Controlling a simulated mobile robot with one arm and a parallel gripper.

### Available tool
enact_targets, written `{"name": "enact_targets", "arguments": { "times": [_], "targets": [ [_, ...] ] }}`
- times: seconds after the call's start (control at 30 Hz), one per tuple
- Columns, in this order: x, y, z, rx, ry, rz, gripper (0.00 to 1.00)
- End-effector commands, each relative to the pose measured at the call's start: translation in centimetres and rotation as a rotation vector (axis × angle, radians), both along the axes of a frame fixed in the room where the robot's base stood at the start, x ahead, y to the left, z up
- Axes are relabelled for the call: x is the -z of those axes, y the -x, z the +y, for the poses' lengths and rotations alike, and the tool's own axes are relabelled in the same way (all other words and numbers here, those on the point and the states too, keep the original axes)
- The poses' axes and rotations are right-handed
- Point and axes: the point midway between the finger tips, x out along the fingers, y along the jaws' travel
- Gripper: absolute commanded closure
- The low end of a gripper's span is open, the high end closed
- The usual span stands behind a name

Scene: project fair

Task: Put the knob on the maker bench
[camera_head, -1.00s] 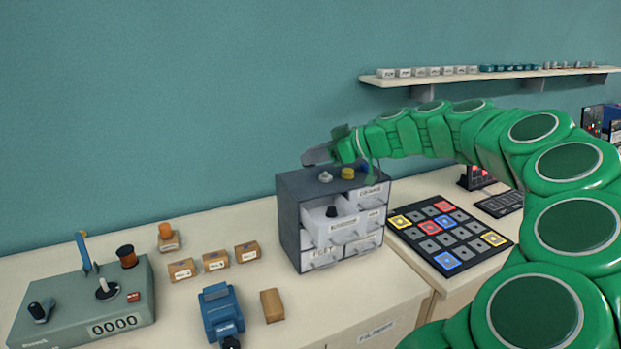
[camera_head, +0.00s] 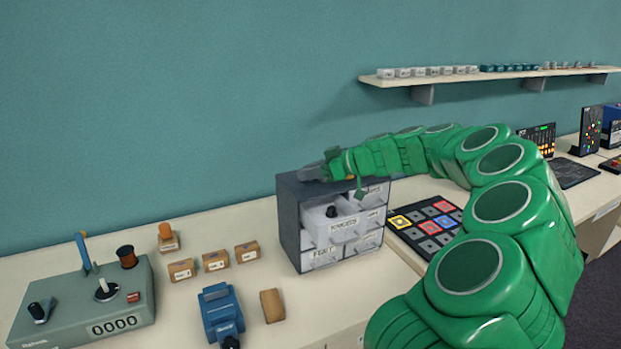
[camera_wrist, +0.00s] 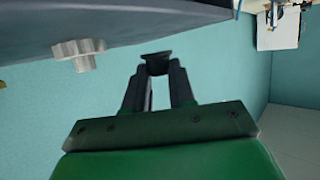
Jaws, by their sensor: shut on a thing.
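My gripper (camera_wrist: 156,75) is shut on a small dark piece (camera_wrist: 156,62) in the wrist view; I take it to be a knob, though its shape is only partly visible. In the head view my gripper (camera_head: 312,173) is low over the top of the grey drawer cabinet (camera_head: 287,215). A black knob (camera_head: 331,211) sits in the cabinet's open drawer (camera_head: 343,229). A pale ridged knob (camera_wrist: 78,53) is beside the gripper in the wrist view. The pale bench top (camera_head: 215,280) carries the cabinet. I cannot tell which surface is the maker bench.
A control box (camera_head: 75,305), small brown boxes (camera_head: 215,261) and a blue device (camera_head: 221,312) stand left of the cabinet. A pad of coloured squares (camera_head: 420,230) lies to its right, partly behind my arm. A wall shelf (camera_head: 450,78) hangs above.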

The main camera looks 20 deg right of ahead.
Motion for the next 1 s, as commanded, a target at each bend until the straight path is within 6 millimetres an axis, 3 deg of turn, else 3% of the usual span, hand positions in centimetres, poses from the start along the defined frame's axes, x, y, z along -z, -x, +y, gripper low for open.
{"name": "enact_targets", "arguments": {
  "times": [0.13, 0.37, 0.4, 0.53, 1.0],
  "targets": [
    [1.7, 0.1, 0.0, 0.0, -0.002, 0.002, 1.0],
    [1.8, 0.1, 0.0, 0.0, 0.0, 0.0, 1.0],
    [1.8, 0.1, 0.0, 0.0, -0.001, 0.001, 0.7],
    [1.8, 0.1, 0.0, 0.001, 0.0, 0.0, 0.5],
    [2.0, 0.3, -0.3, 0.002, -0.001, -0.001, 0.5]
  ]
}}
